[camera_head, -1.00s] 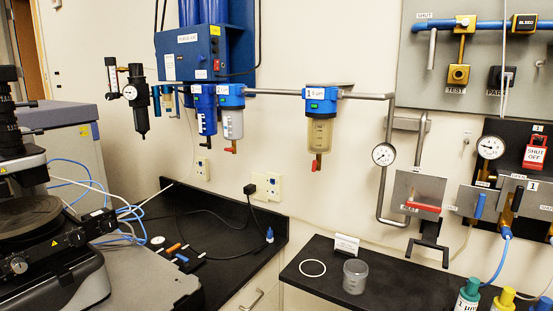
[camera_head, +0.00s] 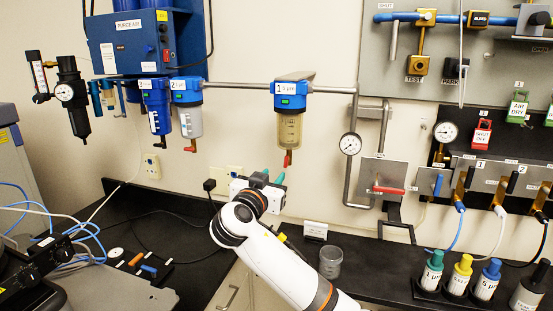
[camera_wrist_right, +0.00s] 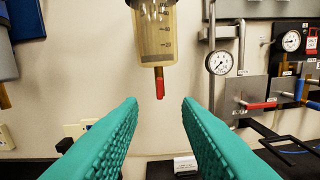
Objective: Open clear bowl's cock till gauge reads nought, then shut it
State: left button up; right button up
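The clear bowl (camera_head: 289,129) hangs under a blue filter head on the wall pipe, with yellowish liquid or tint inside. Its red cock (camera_head: 287,159) points down below the bowl. In the right wrist view the bowl (camera_wrist_right: 156,36) and red cock (camera_wrist_right: 160,85) are ahead, the cock hanging above the gap between the fingers and apart from them. The round white gauge (camera_head: 349,144) is right of the bowl; it also shows in the wrist view (camera_wrist_right: 219,62), its reading too small to tell. My right gripper (camera_head: 273,176) is open and empty below the cock. My left gripper is out of view.
A metal bracket with a red lever (camera_head: 388,189) is right of the gauge. A clear cup (camera_head: 330,262) and several capped bottles (camera_head: 460,276) stand on the black bench. The wall before the bowl is free.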

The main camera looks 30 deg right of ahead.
aim_at(285, 161)
jog(key=p+x, duration=0.5)
jog(key=x, duration=0.4)
jog(key=shift+w+r, duration=0.1)
jog(key=shift+w+d, duration=0.2)
jog(key=shift+d, duration=0.25)
grip_shut()
